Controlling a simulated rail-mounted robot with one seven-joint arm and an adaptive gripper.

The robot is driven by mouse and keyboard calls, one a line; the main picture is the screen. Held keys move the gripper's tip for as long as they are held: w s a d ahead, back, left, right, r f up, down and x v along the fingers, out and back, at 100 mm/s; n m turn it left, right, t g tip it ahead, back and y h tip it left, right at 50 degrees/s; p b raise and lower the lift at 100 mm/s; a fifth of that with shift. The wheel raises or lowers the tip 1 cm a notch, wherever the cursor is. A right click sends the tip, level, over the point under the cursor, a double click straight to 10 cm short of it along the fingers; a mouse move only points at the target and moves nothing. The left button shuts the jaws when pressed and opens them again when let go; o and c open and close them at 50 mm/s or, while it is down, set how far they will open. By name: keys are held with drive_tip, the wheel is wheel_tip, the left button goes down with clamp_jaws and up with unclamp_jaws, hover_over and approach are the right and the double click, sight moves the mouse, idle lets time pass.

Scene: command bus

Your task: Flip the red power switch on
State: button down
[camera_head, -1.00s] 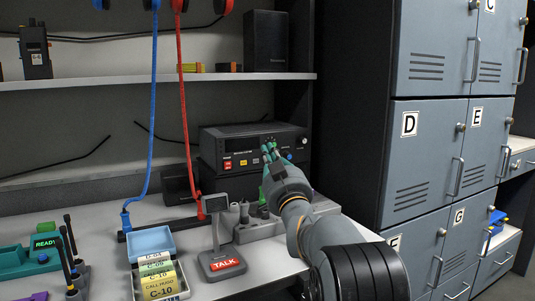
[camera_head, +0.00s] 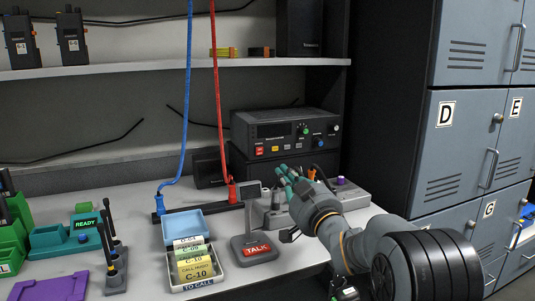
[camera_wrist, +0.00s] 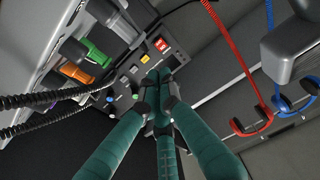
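The black radio unit (camera_head: 285,137) stands on another dark box under the shelf, at the back of the desk. Its red power switch (camera_head: 259,151) is at the left of the front panel; the wrist view also shows the red switch (camera_wrist: 161,45). Its on or off position is too small to tell. My gripper (camera_head: 284,172) is below and in front of the panel, to the right of the switch in the head view. In the wrist view, its green fingertips (camera_wrist: 159,76) come together with nothing visible between them, just below the switch in the picture.
A TALK microphone stand (camera_head: 258,248) and a tray of call cards (camera_head: 215,270) stand at the front left of my gripper. Red (camera_head: 221,120) and blue (camera_head: 186,110) cords hang to the left. A grey connector block (camera_head: 352,192) lies beside my gripper; lockers (camera_head: 455,150) stand at right.

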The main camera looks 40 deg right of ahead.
sight(263, 148)
drive_tip(key=p+x, duration=0.1)
drive_tip(key=x, duration=1.1)
